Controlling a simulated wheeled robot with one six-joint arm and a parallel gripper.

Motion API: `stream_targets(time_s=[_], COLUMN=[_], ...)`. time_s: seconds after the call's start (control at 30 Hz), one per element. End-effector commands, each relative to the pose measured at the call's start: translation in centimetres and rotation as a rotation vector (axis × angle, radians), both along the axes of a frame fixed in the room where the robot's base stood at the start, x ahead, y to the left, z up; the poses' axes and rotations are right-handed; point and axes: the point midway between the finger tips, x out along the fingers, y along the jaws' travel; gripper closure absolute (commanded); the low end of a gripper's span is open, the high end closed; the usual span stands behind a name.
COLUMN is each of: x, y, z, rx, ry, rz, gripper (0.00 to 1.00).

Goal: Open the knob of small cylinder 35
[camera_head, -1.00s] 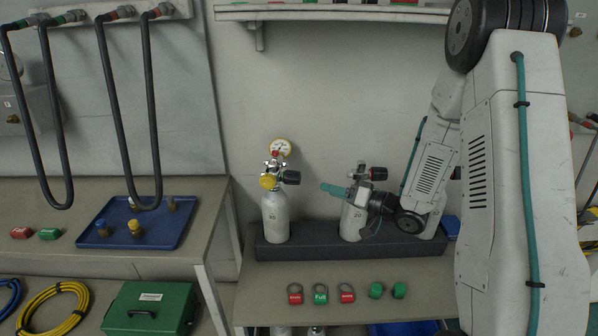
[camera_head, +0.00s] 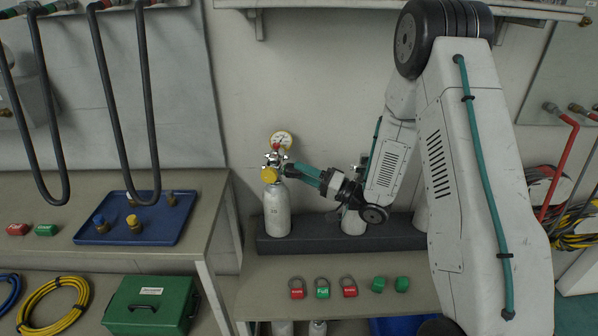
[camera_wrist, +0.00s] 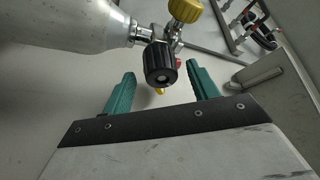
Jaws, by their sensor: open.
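A small pale grey cylinder (camera_head: 277,211) stands upright on the left of the dark rack; its number is too small to read surely. On top are a valve with a yellow cap (camera_head: 269,175) and a round gauge (camera_head: 281,141). My gripper (camera_head: 288,171) is open at the right side of this valve, its teal fingers pointing left and covering the black knob in the head view. In the wrist view the black knob (camera_wrist: 161,62) shows between the tips of the two open fingers (camera_wrist: 160,72), with a gap on each side. The cylinder (camera_wrist: 65,25) lies at upper left there.
A second cylinder (camera_head: 353,222) stands to the right on the dark rack (camera_head: 310,238), partly hidden by my arm. A blue tray (camera_head: 160,235) is on the left bench. A shelf (camera_head: 330,10) runs above.

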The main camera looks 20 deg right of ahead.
Motion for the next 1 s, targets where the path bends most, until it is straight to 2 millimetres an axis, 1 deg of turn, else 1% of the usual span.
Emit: stream_targets(time_s=[0.03,0.2,0.47,0.5,0.57,0.6,0.63,0.67,0.87,1.0], x=[0.42,1.12,1.21,1.2,1.19,1.19,1.19,1.19,1.2,1.24], y=[0.55,1.34,1.44,1.45,1.44,1.44,1.44,1.43,1.42,1.4], z=[0.17,0.39,0.41,0.4,0.4,0.4,0.4,0.4,0.37,0.34], rx=[0.0,0.001,0.0,0.0,0.0,0.0,0.0,0.0,-0.02,-0.089], ry=[-0.001,-0.001,0.0,0.0,0.0,0.0,0.0,0.0,-0.037,-0.165], rz=[0.003,0.002,0.001,0.001,0.001,0.001,0.001,0.001,0.003,0.002], gripper=[0.41,0.41,0.41,0.46,0.63,0.74,0.83,0.86,0.86,0.86])
